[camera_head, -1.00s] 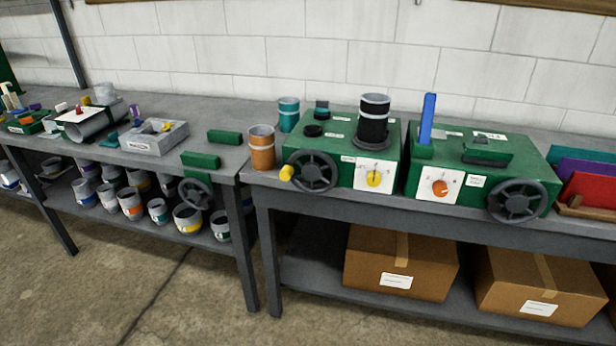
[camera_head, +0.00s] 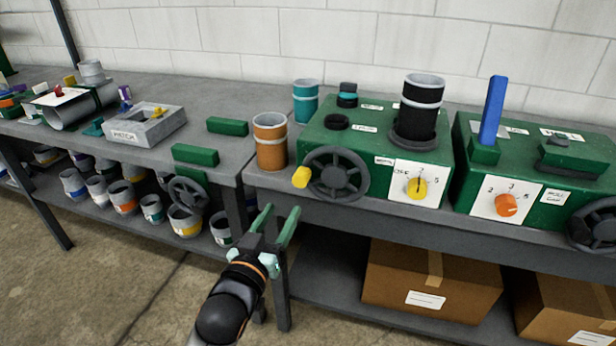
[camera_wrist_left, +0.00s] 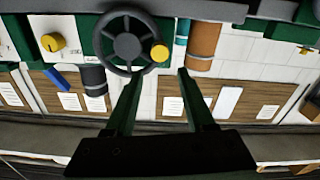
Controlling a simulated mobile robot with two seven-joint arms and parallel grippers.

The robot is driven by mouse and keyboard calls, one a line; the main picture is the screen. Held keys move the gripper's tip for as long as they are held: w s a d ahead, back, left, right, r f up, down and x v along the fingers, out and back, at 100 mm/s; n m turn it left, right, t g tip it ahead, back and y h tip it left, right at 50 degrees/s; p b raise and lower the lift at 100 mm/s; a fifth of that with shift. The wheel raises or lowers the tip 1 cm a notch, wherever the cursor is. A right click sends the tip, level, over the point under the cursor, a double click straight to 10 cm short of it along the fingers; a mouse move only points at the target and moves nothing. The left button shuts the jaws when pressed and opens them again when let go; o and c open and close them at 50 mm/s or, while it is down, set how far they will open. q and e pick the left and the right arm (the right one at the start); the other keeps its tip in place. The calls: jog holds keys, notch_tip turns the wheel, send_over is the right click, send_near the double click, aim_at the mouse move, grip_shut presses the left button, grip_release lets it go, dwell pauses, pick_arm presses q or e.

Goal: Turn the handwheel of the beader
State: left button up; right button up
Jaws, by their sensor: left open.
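A green machine (camera_head: 375,128) on the right bench has a dark spoked handwheel (camera_head: 335,174) with a yellow handle (camera_head: 301,177) at its left rim. A second green machine (camera_head: 575,150) stands to its right, its dark handwheel (camera_head: 596,225) cut by the picture edge. The labels are too small to tell which is the beader. My left gripper (camera_head: 280,210) is open and empty, in front of the bench, below and left of the first handwheel. In the left wrist view the handwheel (camera_wrist_left: 127,46) and yellow handle (camera_wrist_left: 159,53) lie beyond the fingers. My right gripper is not in view.
An orange can (camera_head: 270,140) stands on the bench left of the first machine, with a teal can (camera_head: 305,101) behind. A smaller handwheel (camera_head: 187,194) hangs at the left bench's front. Cardboard boxes (camera_head: 432,284) sit on the lower shelf. The floor in front looks clear.

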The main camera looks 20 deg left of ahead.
aim_at(299, 183)
pick_arm(q)
jog(key=w, duration=1.1)
jog(key=shift+w+d, duration=0.2)
jog(key=shift+w, duration=0.2)
grip_shut()
jog(key=shift+f, duration=0.1)
dwell(0.8)
